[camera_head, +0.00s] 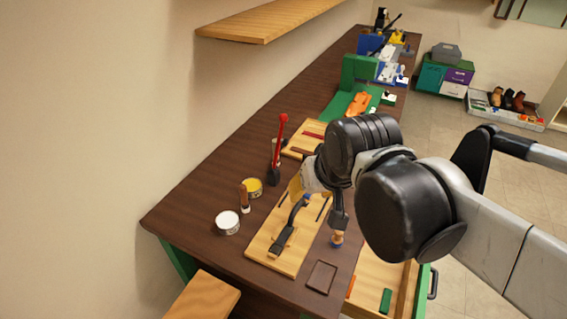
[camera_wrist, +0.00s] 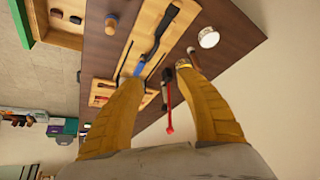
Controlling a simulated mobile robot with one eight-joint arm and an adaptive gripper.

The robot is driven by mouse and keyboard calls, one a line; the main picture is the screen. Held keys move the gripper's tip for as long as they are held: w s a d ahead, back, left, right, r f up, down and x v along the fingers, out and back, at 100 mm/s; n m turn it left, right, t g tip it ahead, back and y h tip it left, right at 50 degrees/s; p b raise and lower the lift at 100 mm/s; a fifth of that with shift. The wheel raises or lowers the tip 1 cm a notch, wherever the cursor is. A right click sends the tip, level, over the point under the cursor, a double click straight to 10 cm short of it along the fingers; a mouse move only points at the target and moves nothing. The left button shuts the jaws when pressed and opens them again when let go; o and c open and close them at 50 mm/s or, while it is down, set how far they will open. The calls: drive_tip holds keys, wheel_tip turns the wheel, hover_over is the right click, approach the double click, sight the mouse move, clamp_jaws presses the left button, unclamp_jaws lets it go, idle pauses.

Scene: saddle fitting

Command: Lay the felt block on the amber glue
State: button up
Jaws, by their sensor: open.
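My gripper (camera_head: 297,188) is over the wooden board, its yellow fingers partly hidden by my arm. In the wrist view my gripper (camera_wrist: 158,76) shows two fingers wide apart with nothing held between them. An open can with a yellow-amber top (camera_head: 253,187) stands left of the board and may be the amber glue. A green block (camera_head: 386,300) lies in the open drawer; I cannot tell whether it is the felt block. A dark curved piece (camera_head: 282,240) lies on the board (camera_head: 265,245); it also shows in the wrist view (camera_wrist: 160,32).
A white-topped can (camera_head: 227,222) and a brown-handled tool (camera_head: 244,198) stand near the amber can. A red-handled tool (camera_head: 280,145) rises behind. The open drawer (camera_head: 407,275) juts out below.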

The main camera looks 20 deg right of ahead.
drive_tip(key=shift+n+t, duration=0.5)
drive_tip(key=shift+n, duration=0.1)
drive_tip(key=shift+s+a+f, duration=0.2)
drive_tip(key=shift+s+f, duration=0.05)
drive_tip(key=shift+s, duration=0.35)
drive_tip(key=shift+s+a+f, duration=0.15)
drive_tip(key=shift+s+f, duration=0.15)
drive_tip(key=shift+s, duration=0.25)
drive_tip(key=shift+s+a+f, duration=0.2)
drive_tip(key=shift+s+f, duration=0.05)
drive_tip(key=shift+s, duration=0.35)
